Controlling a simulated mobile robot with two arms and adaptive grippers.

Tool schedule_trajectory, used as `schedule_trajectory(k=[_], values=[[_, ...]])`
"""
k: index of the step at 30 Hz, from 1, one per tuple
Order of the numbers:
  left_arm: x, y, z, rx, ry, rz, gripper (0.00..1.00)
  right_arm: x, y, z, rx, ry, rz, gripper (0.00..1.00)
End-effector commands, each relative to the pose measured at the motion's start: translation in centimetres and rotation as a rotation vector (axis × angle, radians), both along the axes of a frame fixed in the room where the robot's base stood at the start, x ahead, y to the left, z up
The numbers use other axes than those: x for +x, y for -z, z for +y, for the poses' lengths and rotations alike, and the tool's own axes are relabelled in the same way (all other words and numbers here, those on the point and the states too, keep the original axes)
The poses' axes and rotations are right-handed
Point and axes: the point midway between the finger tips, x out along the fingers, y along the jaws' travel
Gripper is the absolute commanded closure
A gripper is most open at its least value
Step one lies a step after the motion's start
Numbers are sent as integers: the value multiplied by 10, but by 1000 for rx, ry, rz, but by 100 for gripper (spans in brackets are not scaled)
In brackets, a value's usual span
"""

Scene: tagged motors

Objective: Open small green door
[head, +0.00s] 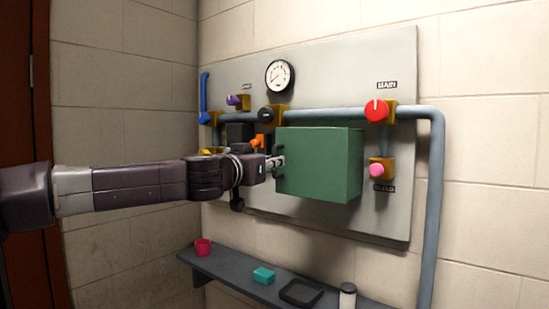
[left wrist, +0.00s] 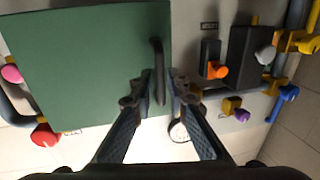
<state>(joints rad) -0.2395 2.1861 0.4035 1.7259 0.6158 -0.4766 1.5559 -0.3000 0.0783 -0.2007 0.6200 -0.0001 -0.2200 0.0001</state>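The small green door (head: 318,165) is the front of a green box on the grey wall panel and looks closed. Its dark bar handle (left wrist: 158,72) is near the door's edge in the left wrist view, where the door (left wrist: 85,65) fills the upper left. My left gripper (head: 276,162) is at the left edge of the door in the head view. In the left wrist view its fingers (left wrist: 160,94) are apart, one on each side of the handle; a gap shows on the left of the handle, and contact on the right is unclear. My right gripper is not in view.
The panel (head: 345,75) carries a gauge (head: 279,76), a red knob (head: 376,110), a pink knob (head: 377,170), an orange switch (left wrist: 217,71) and a blue lever (head: 205,98). A pipe runs above the box. A shelf (head: 222,271) with small items is below.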

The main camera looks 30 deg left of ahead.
Motion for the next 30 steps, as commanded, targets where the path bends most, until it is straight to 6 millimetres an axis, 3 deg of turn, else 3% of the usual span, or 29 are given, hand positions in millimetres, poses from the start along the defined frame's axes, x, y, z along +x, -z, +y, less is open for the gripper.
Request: schedule_trajectory(k=[6,15,20,30], values=[[12,1,1,1,1,1,85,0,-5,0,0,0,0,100],[13,1,1,1,2,0,85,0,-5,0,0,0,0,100],[13,1,1,1,1,0,100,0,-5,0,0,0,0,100],[13,1,1,1,1,0,100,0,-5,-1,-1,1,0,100]])
